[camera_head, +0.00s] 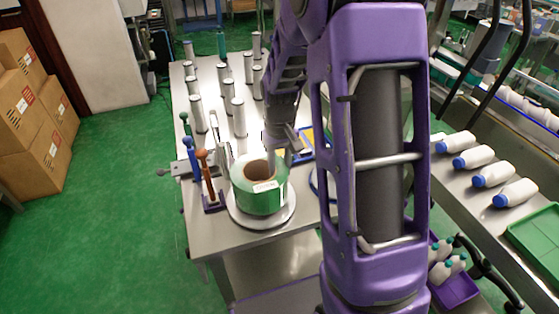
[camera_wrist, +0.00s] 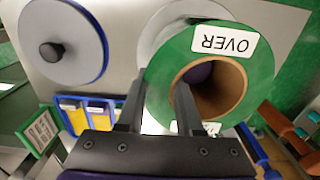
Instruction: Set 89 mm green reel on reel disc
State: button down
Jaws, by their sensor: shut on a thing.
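The green reel (camera_head: 258,190) has a brown cardboard core and white labels. In the head view it is over the grey round reel disc (camera_head: 250,221), whose edge shows in front and to the right. I cannot tell whether they touch. My gripper (camera_head: 278,150) is shut on the reel's wall. In the wrist view my gripper (camera_wrist: 158,95) has one finger inside the core and one outside the green reel (camera_wrist: 260,58). A purple rounded spindle top (camera_wrist: 200,72) shows within the core. Part of the grey disc (camera_wrist: 170,20) shows behind the reel, off-centre from it.
Another grey disc (camera_wrist: 50,20) with a blue rim and dark knob is nearby. Blue bins (camera_wrist: 100,105) stand beside it. Tools with blue and brown handles (camera_head: 203,170) stand left of the reel. Several upright grey cylinders (camera_head: 238,115) fill the back of the table.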

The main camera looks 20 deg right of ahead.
jog(key=shift+f, duration=0.55)
jog(key=shift+f, duration=0.1)
jog(key=c, duration=1)
grip_release()
jog(key=shift+f, duration=0.15)
jog(key=o, duration=0.4)
jog(key=shift+o, duration=0.2)
notch_tip(320, 180, up, 12)
jog(key=shift+r+p, duration=0.2)
jog(key=shift+p, duration=0.35)
